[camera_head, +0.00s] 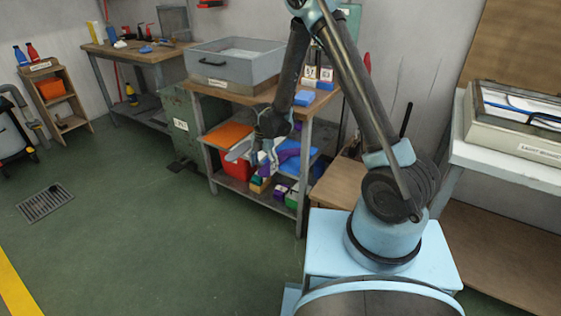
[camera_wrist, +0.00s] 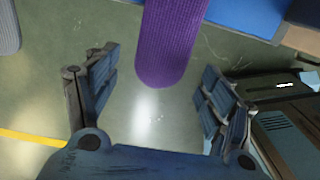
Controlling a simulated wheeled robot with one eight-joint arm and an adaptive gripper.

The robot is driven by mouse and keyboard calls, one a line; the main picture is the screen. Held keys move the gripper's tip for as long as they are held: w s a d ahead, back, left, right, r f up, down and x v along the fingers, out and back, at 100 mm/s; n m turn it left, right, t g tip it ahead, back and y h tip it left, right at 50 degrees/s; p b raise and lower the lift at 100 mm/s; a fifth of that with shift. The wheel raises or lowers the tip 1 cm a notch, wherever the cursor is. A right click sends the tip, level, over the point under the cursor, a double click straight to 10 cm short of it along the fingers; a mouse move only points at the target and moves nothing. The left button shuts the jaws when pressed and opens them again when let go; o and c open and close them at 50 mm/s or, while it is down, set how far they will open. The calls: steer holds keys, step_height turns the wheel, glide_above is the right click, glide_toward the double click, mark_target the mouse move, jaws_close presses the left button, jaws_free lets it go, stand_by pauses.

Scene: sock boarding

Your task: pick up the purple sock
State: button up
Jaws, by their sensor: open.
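In the head view the purple sock (camera_head: 288,150) shows on the middle shelf of the wooden workbench, partly hidden by my arm. In the head view my gripper (camera_head: 262,150) is at the front of that shelf, beside the sock. Whether it touches the sock I cannot tell.
The workbench carries a grey bin (camera_head: 236,62) on top. An orange sheet (camera_head: 228,134) and a blue surface (camera_wrist: 250,15) lie near the sock. A grey sock-like thing (camera_wrist: 8,28) hangs at the wrist view's left.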

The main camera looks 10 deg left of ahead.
steer(key=shift+f, duration=1.05)
steer(key=c, duration=0.9)
